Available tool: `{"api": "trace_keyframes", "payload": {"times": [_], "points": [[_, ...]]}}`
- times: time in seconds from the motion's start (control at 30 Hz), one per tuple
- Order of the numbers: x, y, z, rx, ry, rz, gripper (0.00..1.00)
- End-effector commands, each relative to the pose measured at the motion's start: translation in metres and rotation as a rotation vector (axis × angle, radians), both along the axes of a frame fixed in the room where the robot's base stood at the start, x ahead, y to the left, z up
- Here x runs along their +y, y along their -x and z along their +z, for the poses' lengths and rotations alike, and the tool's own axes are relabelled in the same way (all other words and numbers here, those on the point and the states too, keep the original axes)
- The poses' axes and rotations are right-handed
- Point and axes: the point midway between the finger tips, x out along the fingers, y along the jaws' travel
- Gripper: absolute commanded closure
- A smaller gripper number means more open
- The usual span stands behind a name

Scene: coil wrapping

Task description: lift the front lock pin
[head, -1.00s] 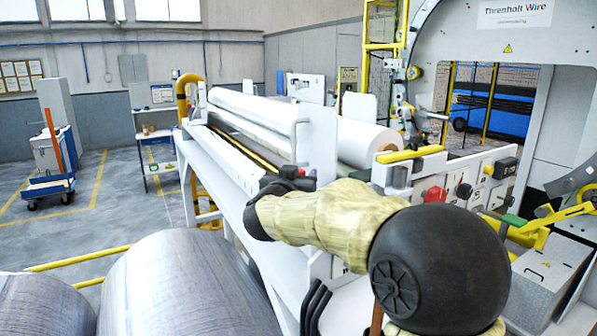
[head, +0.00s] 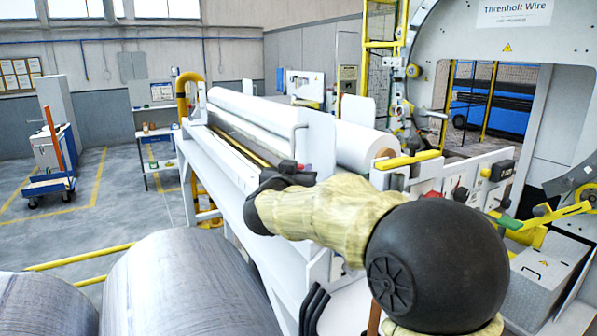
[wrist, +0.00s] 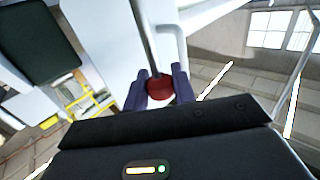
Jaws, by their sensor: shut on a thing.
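The front lock pin shows in the wrist view as a red knob (wrist: 159,89) at the end of a dark grey rod, against a white panel. My gripper (wrist: 158,84) has its two dark fingers on either side of the knob, shut on it. In the head view my gripper (head: 288,174) is at the near end of the white roll stand (head: 317,143), beside its end plate. The knob is mostly hidden there by the gripper and wrist. I cannot tell how far the pin is out of its hole.
A white film roll (head: 362,146) lies behind the end plate. A panel with knobs and a yellow handle (head: 408,160) is to the right, close to my forearm.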

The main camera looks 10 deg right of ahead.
Motion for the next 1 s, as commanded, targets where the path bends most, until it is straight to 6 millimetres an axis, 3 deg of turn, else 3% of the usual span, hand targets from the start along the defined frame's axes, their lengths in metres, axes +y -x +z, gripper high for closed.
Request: {"api": "trace_keyframes", "payload": {"times": [0.3,0.33,0.43,0.77,1.0], "points": [[0.002,0.000,0.006,-0.008,0.002,0.002,1.00],[0.002,0.000,0.006,-0.008,0.002,0.002,0.70],[0.002,0.000,0.005,-0.007,0.001,0.002,0.54],[0.003,0.002,0.003,-0.004,0.001,0.003,0.54],[0.016,0.026,0.001,-0.006,0.001,0.004,0.54]]}}
